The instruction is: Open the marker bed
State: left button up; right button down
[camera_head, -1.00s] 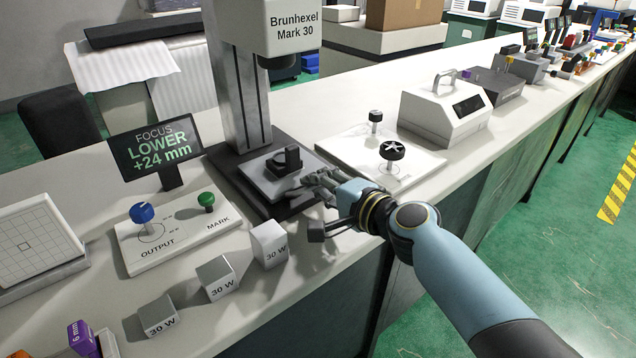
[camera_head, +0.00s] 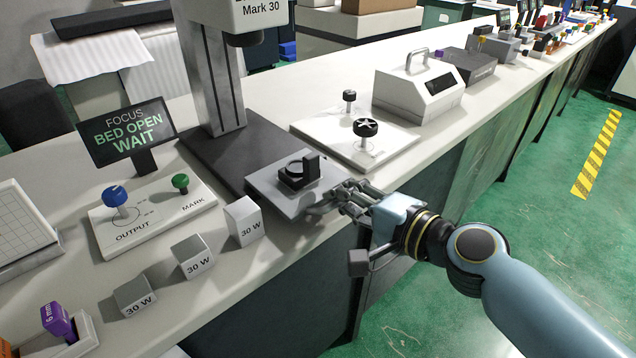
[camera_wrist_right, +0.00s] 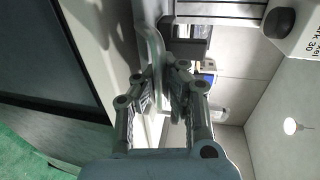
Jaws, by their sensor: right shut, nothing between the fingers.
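The marker bed (camera_head: 282,206) is a light grey plate that sticks out toward the bench's front edge from the dark base (camera_head: 222,160) of the marker. A dark round holder (camera_head: 298,174) with an upright block sits on it. The marker's column (camera_head: 212,85) stands behind. My right gripper (camera_head: 338,200) is at the bed's front right edge, shut with nothing held. In the right wrist view its fingertips (camera_wrist_right: 160,78) are beside a pale curved bar; contact is unclear. The screen (camera_head: 127,132) reads "FOCUS BED OPEN WAIT". My left gripper is out of view.
Left of the bed stands a panel (camera_head: 150,228) with blue and green knobs. Several "30 W" blocks (camera_head: 244,222) line the bench front. A white plate (camera_head: 335,137) with two black knobs and a handled box (camera_head: 415,93) are to the right.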

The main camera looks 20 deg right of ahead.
jog(key=shift+s+d+f, duration=0.15)
jog(key=shift+s+d, duration=0.05)
jog(key=shift+s, duration=0.3)
jog(key=c, duration=1.6)
grip_release()
jog(key=shift+s+d, duration=0.15)
jog(key=shift+s, duration=0.15)
jog(key=shift+c, duration=0.2)
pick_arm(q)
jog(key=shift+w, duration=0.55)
pick_arm(e)
jog(key=v, duration=1.2)
jog(key=shift+w, duration=0.1)
